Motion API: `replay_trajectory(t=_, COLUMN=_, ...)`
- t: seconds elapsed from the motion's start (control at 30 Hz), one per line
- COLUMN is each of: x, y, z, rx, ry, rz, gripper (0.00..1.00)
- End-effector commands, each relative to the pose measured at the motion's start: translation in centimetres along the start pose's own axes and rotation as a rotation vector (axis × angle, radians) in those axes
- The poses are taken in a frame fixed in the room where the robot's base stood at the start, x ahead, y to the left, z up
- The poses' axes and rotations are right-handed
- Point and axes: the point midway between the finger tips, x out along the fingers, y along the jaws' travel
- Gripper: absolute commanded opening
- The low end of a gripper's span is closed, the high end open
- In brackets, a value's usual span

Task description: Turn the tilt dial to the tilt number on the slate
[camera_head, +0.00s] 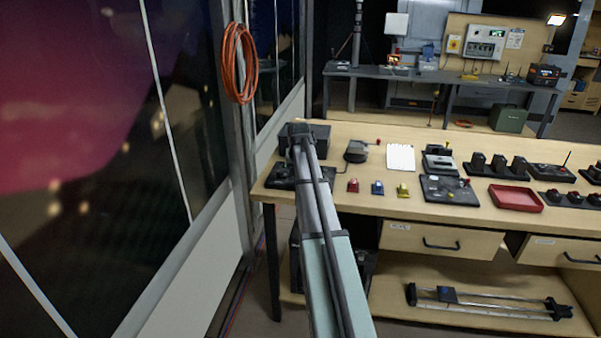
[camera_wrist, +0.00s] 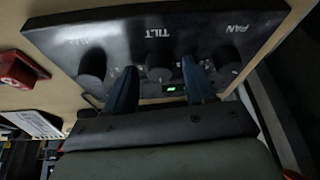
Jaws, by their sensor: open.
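In the wrist view, a black control panel (camera_wrist: 190,30) carries three dark round dials in a row. The tilt dial (camera_wrist: 158,66) is the middle one, under the word TILT. A small green readout (camera_wrist: 171,88) is lit beside it, too small to read. My gripper (camera_wrist: 160,66) is open, with one blue finger on each side of the tilt dial and visible gaps between. I cannot tell how deep the fingertips reach. In the head view, the panel (camera_head: 281,178) is partly hidden by my arm. I cannot make out a slate or its tilt number.
The pan dial (camera_wrist: 226,59) and another dial (camera_wrist: 92,65) flank the fingers closely. A red item (camera_wrist: 20,69) lies left of the panel. In the head view, the wooden bench (camera_head: 340,131) holds small devices and a red tray (camera_head: 515,198); a window wall (camera_head: 110,130) stands left.

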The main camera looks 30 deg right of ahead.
Motion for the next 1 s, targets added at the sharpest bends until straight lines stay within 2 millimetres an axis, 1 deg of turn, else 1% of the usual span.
replay_trajectory(t=0.13, x=-0.01, y=0.0, z=0.0, rx=0.0, ry=0.0, rz=0.0, gripper=0.55)
replay_trajectory(t=0.7, x=-0.02, y=-0.01, z=0.02, rx=0.0, ry=-0.001, rz=0.0, gripper=0.0)
replay_trajectory(t=1.0, x=-0.02, y=0.05, z=0.02, rx=-0.034, ry=0.0, rz=-0.014, gripper=0.0)
